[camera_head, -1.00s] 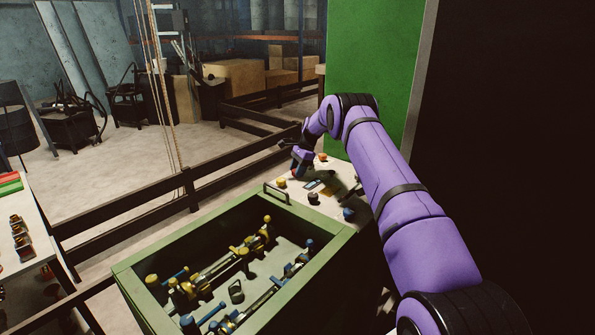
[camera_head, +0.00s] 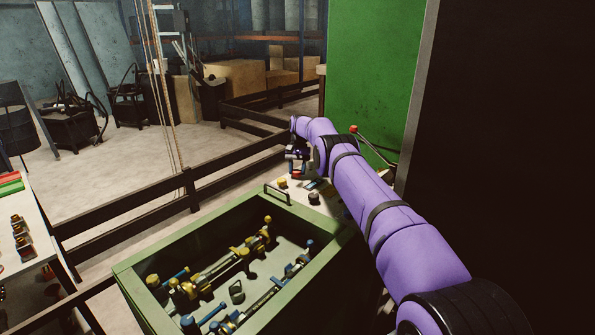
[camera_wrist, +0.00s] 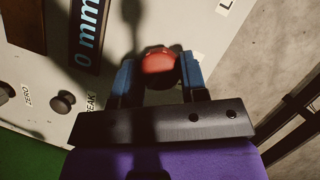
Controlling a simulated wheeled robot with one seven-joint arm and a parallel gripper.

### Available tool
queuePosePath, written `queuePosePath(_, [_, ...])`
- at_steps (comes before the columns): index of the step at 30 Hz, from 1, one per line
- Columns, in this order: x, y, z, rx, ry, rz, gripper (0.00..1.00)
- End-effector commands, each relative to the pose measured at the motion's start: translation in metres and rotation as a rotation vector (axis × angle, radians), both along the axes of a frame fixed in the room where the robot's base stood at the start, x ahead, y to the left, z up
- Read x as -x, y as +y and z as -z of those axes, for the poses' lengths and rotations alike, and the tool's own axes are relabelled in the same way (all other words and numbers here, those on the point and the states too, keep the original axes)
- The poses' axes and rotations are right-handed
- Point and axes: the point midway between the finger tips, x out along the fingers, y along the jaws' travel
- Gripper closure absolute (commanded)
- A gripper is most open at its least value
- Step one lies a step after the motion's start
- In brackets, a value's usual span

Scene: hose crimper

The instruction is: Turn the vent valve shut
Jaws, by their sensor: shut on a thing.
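A round red knob (camera_wrist: 158,62) stands on the pale control panel (camera_wrist: 30,62) in the wrist view, between the two blue fingers of my gripper (camera_wrist: 158,70). My gripper is shut on this knob. No full label for it is readable, so I cannot tell from lettering that it is the vent valve.
A dark round knob (camera_wrist: 62,102) and a "0 mm" display (camera_wrist: 88,38) are on the panel. A red-tipped lever (camera_head: 353,129) stands by the green wall (camera_head: 372,70). A green open bin (camera_head: 140,290) with blue and yellow fittings is in front. A dark rail fence (camera_head: 130,207) runs behind.

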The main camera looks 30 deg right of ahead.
Motion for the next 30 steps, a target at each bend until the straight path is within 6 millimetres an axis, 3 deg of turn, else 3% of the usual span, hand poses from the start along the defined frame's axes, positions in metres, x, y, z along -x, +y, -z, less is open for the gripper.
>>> queuePosePath(12, [-0.0008,0.0003,-0.0003,0.003,-0.002,-0.212,0.84])
queuePosePath(30, [-0.0003,0.0008,-0.0005,0.001,-0.001,-0.263,0.84])
